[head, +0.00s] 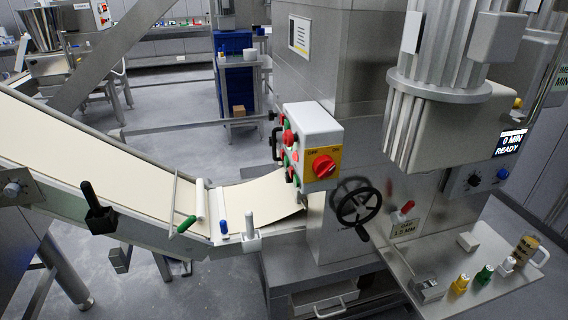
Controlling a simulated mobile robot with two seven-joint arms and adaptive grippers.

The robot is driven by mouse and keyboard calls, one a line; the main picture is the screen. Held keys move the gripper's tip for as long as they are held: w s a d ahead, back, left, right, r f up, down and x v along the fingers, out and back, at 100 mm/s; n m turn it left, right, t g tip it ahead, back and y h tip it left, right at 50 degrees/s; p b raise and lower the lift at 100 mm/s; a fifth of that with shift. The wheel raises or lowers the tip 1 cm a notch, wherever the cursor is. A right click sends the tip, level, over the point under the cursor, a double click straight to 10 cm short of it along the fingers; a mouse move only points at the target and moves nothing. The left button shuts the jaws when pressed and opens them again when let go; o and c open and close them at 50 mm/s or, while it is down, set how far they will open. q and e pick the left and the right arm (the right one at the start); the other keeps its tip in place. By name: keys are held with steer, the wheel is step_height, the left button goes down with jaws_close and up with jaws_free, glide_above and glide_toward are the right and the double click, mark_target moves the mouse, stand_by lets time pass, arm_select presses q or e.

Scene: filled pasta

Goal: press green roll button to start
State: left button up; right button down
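A pale grey control box (312,120) is fixed to the steel machine near the middle of the head view. Its left-facing side carries small red buttons (288,137) and green buttons (285,159), seen at a steep angle. I cannot read any label there, so I cannot tell which green one is the roll button. The front of the box has a yellow plate with a large red rotary switch (324,166). Neither of my grippers shows in this view.
A belt with a pale dough sheet (100,155) slopes down from the left to the machine. A black handwheel (357,204) sits below right of the box. A steel shelf (440,262) with small coloured items is at lower right.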

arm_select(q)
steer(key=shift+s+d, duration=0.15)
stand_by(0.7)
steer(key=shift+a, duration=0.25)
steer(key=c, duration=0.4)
